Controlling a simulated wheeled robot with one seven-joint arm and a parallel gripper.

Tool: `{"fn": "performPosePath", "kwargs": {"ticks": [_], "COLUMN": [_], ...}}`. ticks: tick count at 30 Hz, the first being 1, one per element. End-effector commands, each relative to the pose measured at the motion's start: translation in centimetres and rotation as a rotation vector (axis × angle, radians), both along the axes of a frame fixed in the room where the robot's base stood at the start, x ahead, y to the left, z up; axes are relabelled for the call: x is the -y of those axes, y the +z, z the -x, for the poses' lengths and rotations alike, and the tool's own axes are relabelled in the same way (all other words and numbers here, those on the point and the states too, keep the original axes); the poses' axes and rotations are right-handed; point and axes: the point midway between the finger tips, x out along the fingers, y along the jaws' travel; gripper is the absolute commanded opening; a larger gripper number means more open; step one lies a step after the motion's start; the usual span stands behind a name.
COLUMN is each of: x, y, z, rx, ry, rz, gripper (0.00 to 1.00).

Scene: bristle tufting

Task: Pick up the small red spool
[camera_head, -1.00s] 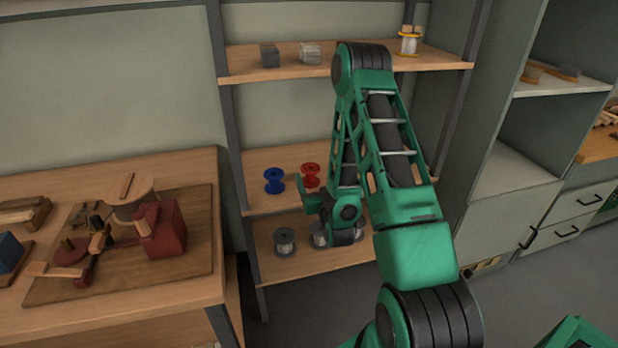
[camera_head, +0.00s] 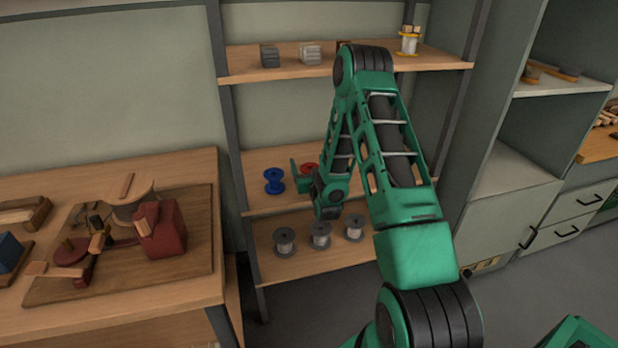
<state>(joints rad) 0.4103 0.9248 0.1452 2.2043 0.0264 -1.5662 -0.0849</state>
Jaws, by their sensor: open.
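The small red spool (camera_head: 309,168) stands on the middle shelf (camera_head: 262,204) of the rack. Only its top part shows; my gripper covers the rest. A blue spool (camera_head: 274,181) stands just left of it on the same shelf. My gripper (camera_head: 301,178) is in front of the red spool, with one green finger between the blue and red spools in the picture. The jaws are open. I cannot tell whether a finger touches the red spool.
Several grey spools, one here (camera_head: 285,242), stand on the lower shelf below my gripper. The upper shelf (camera_head: 380,66) holds small blocks (camera_head: 310,53) and a yellow-rimmed spool (camera_head: 408,40). A workbench (camera_head: 120,309) with a red clamp-like tool (camera_head: 160,231) stands at left.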

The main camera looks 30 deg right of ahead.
Motion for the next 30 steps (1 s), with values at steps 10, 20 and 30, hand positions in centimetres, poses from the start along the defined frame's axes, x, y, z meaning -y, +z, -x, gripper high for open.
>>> {"fn": "performPosePath", "kwargs": {"ticks": [10,20,30], "x": [0.0,0.0,0.0], "y": [0.0,0.0,2.0], "z": [0.0,0.0,0.0], "rx": [-0.001,0.000,0.002], "ry": [0.000,0.000,-0.001], "rz": [0.000,0.000,0.002], "gripper": [0.47,0.31,0.31]}}
